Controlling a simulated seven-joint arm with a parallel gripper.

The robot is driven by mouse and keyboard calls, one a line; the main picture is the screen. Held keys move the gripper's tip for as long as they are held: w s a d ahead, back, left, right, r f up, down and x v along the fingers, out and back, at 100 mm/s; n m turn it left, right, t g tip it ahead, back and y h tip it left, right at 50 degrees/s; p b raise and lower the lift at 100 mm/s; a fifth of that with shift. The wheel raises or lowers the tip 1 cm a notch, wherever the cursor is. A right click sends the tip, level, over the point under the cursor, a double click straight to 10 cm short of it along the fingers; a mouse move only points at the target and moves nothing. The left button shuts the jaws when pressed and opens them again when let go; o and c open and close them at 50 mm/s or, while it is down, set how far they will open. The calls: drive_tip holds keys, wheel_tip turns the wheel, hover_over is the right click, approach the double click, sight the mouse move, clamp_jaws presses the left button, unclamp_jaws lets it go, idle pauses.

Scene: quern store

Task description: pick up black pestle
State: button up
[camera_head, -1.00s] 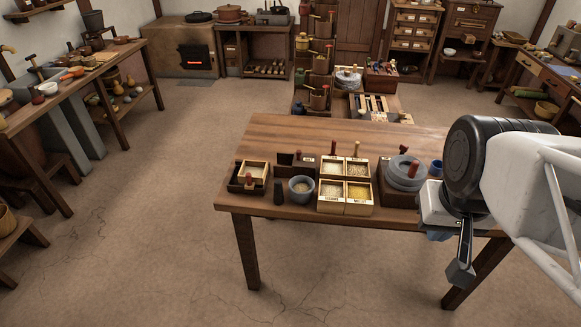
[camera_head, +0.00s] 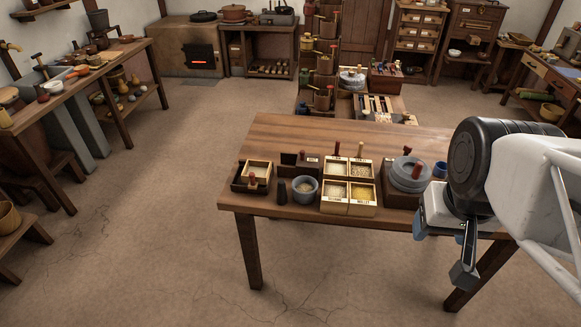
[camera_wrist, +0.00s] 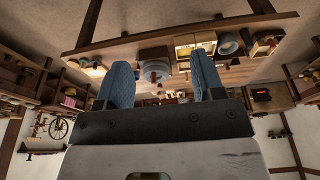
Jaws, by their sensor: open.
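The black pestle (camera_head: 282,192) is a small dark upright piece near the front edge of the wooden table (camera_head: 400,142). It stands just left of a grey mortar bowl (camera_head: 305,189) holding pale grain. My gripper (camera_head: 442,248) is at the table's front right corner, well to the right of the pestle, open and empty. In the wrist view, its two blue-padded fingers (camera_wrist: 163,80) are spread apart with nothing between them. I cannot make out the pestle for certain in that view.
Right of the mortar are labelled grain boxes (camera_head: 349,193), then a grey round quern (camera_head: 409,174) with a red handle. A dark tray with a wooden box (camera_head: 256,173) is at left. A blue cup (camera_head: 440,169) is near my arm. The table's back is clear.

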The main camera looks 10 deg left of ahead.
drive_tip(key=w, duration=0.1)
drive_tip(key=n+g+h, duration=0.1)
drive_tip(key=n+g, duration=0.1)
drive_tip(key=n, duration=1.8)
hover_over(281, 181)
drive_tip(key=f, duration=2.4)
drive_tip(key=shift+s+f, duration=0.15)
drive_tip(key=shift+s, duration=0.05)
drive_tip(key=shift+w+a+f, duration=0.15)
drive_tip(key=shift+a+f, duration=0.2)
drive_tip(key=shift+f, duration=0.05)
